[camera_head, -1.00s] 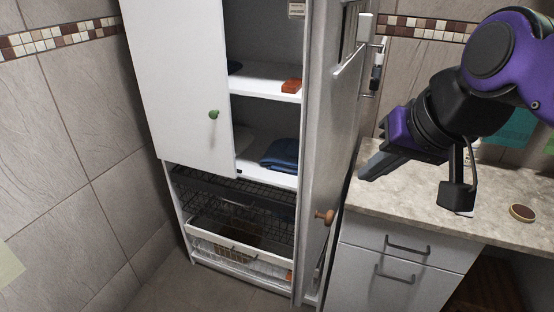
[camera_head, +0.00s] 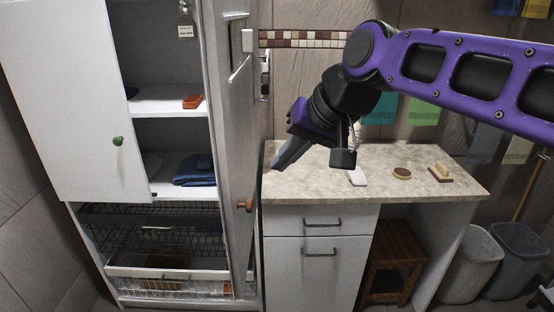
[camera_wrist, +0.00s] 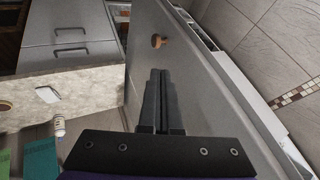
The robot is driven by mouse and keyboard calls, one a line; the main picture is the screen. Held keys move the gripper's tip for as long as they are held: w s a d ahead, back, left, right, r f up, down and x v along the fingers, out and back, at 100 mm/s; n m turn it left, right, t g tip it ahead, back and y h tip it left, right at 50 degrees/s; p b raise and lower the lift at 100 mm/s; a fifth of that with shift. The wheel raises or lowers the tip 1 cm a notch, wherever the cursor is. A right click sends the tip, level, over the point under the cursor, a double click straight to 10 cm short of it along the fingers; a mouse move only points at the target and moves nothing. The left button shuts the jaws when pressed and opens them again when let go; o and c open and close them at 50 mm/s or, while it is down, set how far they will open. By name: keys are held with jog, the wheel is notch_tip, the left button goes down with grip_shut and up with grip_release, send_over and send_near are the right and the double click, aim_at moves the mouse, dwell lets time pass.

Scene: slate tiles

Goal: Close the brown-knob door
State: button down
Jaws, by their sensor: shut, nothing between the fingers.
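The brown-knob door (camera_head: 237,150) is a grey-white panel on the right side of the tall cabinet. It stands open, swung out toward me and seen nearly edge-on. Its round brown knob (camera_head: 246,205) is on its lower part, and the knob also shows in the wrist view (camera_wrist: 158,41). My gripper (camera_head: 277,166) is shut and empty, above the counter just to the right of the door. In the wrist view its closed fingers (camera_wrist: 160,75) lie over the door's face, pointing toward the knob. I cannot tell whether they touch the door.
A green-knob door (camera_head: 62,100) covers the cabinet's left part. Shelves hold a blue cloth (camera_head: 196,170) and an orange box (camera_head: 193,101); wire baskets (camera_head: 150,225) sit below. The counter (camera_head: 400,185) bears small items. A stool (camera_head: 392,262) and bins (camera_head: 470,265) stand at the right.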

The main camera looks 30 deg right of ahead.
aim_at(234, 189)
jog(key=shift+w+a+f, duration=0.75)
jog(key=shift+w+f, duration=0.15)
jog(key=shift+w, duration=0.15)
jog(key=shift+w+a+f, duration=0.7)
jog(key=shift+w+f, duration=0.25)
jog(key=shift+w, duration=0.1)
jog(key=shift+w+a+f, duration=0.75)
jog(key=shift+w+f, duration=0.15)
jog(key=shift+w, duration=0.15)
